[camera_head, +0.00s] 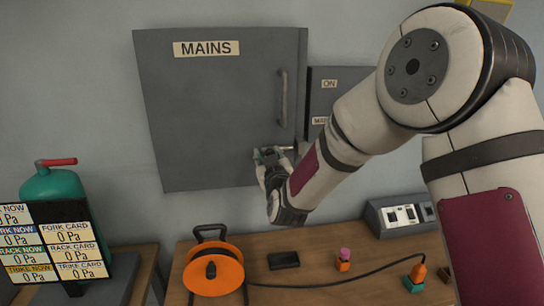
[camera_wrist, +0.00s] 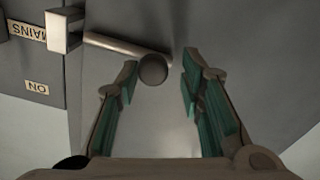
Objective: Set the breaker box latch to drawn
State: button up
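The breaker box (camera_head: 220,110) is a grey wall cabinet with a MAINS label and a vertical door handle (camera_head: 283,98). Its latch (camera_head: 287,148) is a pale metal bar low on the door's right side, partly hidden by my gripper (camera_head: 266,156). In the wrist view the latch bar (camera_wrist: 122,47) runs from a pale square bracket (camera_wrist: 62,36) to a dark round knob (camera_wrist: 153,69). My gripper (camera_wrist: 159,68) is open, with its green-padded fingers on either side of the knob. A gap shows on both sides; whether the knob is deep between the fingers I cannot tell.
A smaller grey panel (camera_head: 325,100) with an ON label adjoins the box on the right, partly behind my arm. Below is a wooden bench (camera_head: 310,270) with an orange cable reel (camera_head: 213,272) and a switch unit (camera_head: 400,213). A green tank (camera_head: 52,187) stands left.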

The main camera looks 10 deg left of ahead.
jog(key=shift+d, duration=0.1)
jog(key=v, duration=1.2)
jog(key=s+d+r+m+g+h, duration=0.2)
jog(key=s+d+r+g, duration=0.15)
jog(key=s+d, duration=0.55)
jog(key=s+d+r+m+g+h, duration=0.25)
jog(key=s+d+g, duration=0.25)
jog(key=s+d, duration=0.4)
jog(key=s+d+m+g, duration=0.2)
jog(key=s+d, duration=0.4)
jog(key=s, duration=0.6)
jog(key=shift+d+g, duration=0.2)
jog(key=shift+g, duration=0.45)
jog(key=shift+s+h, duration=0.1)
jog(key=shift+h, duration=0.15)
